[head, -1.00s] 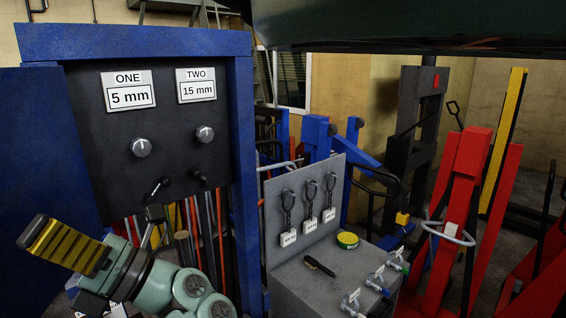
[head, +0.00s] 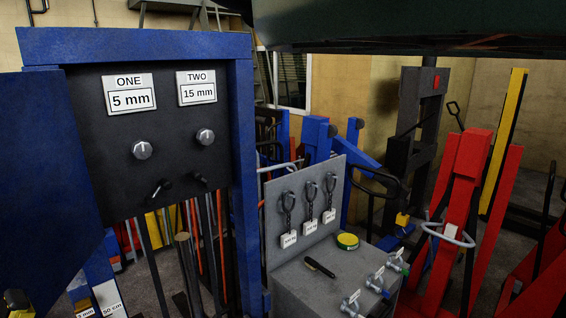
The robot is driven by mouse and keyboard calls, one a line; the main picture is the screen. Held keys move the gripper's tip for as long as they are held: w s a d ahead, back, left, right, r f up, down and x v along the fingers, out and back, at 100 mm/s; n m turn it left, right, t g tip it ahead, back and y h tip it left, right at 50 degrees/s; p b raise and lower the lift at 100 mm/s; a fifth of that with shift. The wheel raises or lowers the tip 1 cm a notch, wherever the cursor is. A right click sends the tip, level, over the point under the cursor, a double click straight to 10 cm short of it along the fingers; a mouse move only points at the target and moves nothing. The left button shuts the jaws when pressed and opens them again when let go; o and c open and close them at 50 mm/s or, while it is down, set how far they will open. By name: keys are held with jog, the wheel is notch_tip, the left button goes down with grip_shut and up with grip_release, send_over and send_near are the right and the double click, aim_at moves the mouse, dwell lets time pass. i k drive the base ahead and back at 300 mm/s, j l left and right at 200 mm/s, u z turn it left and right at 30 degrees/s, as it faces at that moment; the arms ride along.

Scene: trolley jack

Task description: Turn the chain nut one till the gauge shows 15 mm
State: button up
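A dark panel in a blue frame carries the gauge plate ONE (head: 129,93), which reads 5 mm. The gauge plate TWO (head: 196,87) beside it reads 15 mm. A round silver knob (head: 142,150) sits below ONE and another knob (head: 205,137) below TWO. A small dark handle (head: 160,188) sticks out under the left knob. I cannot tell which of these parts is chain nut one. Only a small yellow and dark bit, probably of my gripper (head: 16,302), shows at the bottom left corner. It is apart from the knobs and handles, and its fingers are hidden.
A blue door (head: 45,150) stands left of the panel. A grey bench (head: 330,285) with hanging tags, a yellow-green tin (head: 347,240) and a black marker (head: 319,267) stands right. A red jack (head: 460,200) is further right. A dark body hangs overhead.

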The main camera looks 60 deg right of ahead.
aim_at(142, 150)
jog(key=l+z, duration=0.35)
jog(key=i+l+z, duration=0.15)
jog(key=l+z, duration=0.15)
jog(key=i+l+z, duration=0.15)
jog(key=l+z, duration=0.2)
jog(key=l, duration=0.1)
